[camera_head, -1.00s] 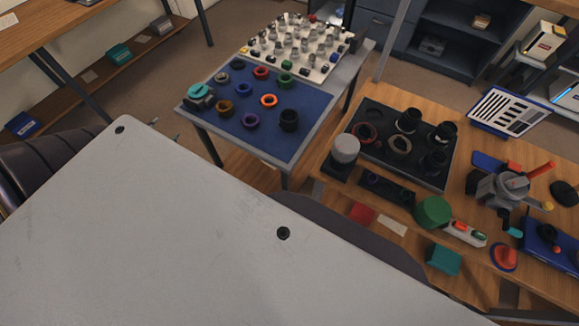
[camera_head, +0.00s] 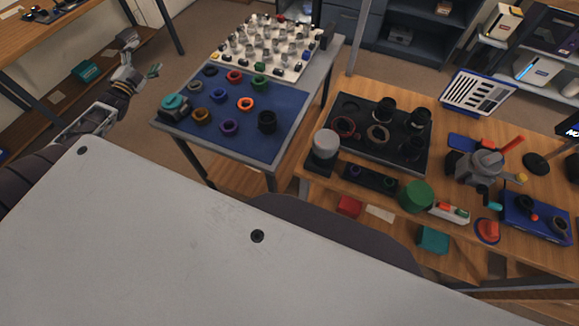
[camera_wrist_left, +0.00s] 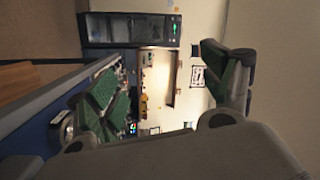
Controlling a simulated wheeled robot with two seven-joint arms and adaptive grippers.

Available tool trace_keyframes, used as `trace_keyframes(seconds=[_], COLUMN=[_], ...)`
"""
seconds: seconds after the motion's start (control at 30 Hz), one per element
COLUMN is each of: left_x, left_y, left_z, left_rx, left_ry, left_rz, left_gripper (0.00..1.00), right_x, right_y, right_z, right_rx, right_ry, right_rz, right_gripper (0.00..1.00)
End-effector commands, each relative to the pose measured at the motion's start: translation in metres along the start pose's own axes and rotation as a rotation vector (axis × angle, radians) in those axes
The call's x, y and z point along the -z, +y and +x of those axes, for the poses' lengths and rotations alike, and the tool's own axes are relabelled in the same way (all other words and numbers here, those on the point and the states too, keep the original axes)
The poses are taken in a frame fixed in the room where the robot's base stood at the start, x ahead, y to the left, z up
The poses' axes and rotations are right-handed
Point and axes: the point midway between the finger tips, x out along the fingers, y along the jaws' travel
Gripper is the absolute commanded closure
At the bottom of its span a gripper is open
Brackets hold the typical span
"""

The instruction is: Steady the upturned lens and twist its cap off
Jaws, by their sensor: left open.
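A short upright cylinder with a pale grey top and dark lower part (camera_head: 325,148) stands on the wooden table at the left edge of a black tray (camera_head: 346,106). It may be the upturned lens with its cap; I cannot tell for sure. Several dark lens-like barrels and rings sit in the tray. My left gripper (camera_head: 141,58) is at the upper left in the head view, left of the blue-mat table and far from the cylinder. In the left wrist view its fingers (camera_wrist_left: 170,75) are spread with nothing between them. My right gripper is not in view.
A blue mat (camera_head: 275,135) holds several coloured rings and a teal-topped item (camera_head: 175,104). A pale board with small parts (camera_head: 264,45) lies behind it. A green cylinder (camera_head: 416,196) and a grey device (camera_head: 478,165) stand on the wooden table. A floor gap separates my left gripper from the mat.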

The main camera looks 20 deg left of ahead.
Motion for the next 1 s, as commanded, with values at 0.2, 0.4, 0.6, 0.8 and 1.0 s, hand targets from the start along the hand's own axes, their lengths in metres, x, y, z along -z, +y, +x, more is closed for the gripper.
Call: trace_keyframes(seconds=[0.2,0.4,0.6,0.8,1.0], left_x=[0.06,0.121,0.189,0.257,0.319], left_y=[-0.036,-0.059,-0.075,-0.083,-0.079], left_z=[0.041,0.071,0.092,0.104,0.104], left_rx=[0.008,-0.006,-0.04,-0.088,-0.144], left_ry=[0.125,0.238,0.349,0.449,0.53], left_rz=[0.061,0.111,0.158,0.201,0.236], left_gripper=[0.19,0.19,0.19,0.19,0.19], right_x=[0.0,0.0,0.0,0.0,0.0], right_y=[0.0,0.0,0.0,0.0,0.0], right_z=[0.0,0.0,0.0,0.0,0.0], right_rx=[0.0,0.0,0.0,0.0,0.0], right_ry=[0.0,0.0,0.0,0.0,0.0], right_rz=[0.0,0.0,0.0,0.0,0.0], right_gripper=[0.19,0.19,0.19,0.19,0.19])
